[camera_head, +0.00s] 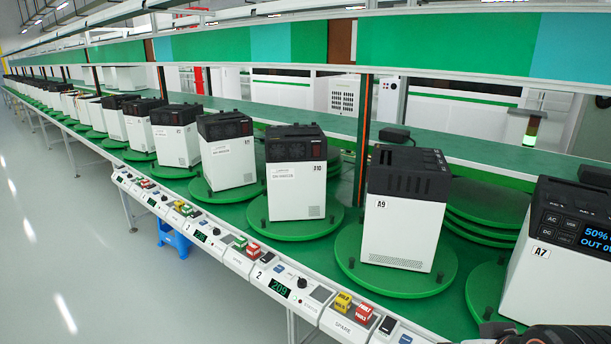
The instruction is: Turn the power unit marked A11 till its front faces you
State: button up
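Several white power units with black tops stand on round green turntables along the line. I cannot read the mark A11 on any of them. The nearest readable ones are A7 (545,262) at the right edge, with part of a lit screen showing, and A9 (398,232), which shows a plain white face with a low vent. Left of A9 is a unit whose mark looks like X10 (296,187). The unit left of that (229,163) has a mark too small to read. Dark parts, probably my gripper (510,331), are cut off at the bottom right; its fingers are unclear.
A white control rail (312,306) with displays, buttons and red and yellow blocks runs along the front edge. Stacked green discs (485,208) lie behind A9. A blue stool (174,238) stands under the line. The grey floor (75,240) at left is clear.

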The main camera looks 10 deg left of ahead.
aim_at(200, 188)
jog(key=i+j, duration=0.2)
jog(key=j, duration=0.3)
jog(key=i+j+z, duration=0.1)
jog(key=j, duration=0.45)
jog(key=i+j, duration=0.3)
jog(key=j, duration=0.25)
jog(key=i+j+z, duration=0.1)
jog(key=j, duration=0.4)
jog(key=i+j, duration=0.3)
jog(key=j, duration=0.3)
jog(key=i+j+z, duration=0.1)
jog(key=j, duration=0.45)
jog(key=i+j, duration=0.2)
jog(key=j, duration=0.35)
jog(key=i+j+z, duration=0.1)
jog(key=j, duration=0.45)
jog(key=i, duration=0.05)
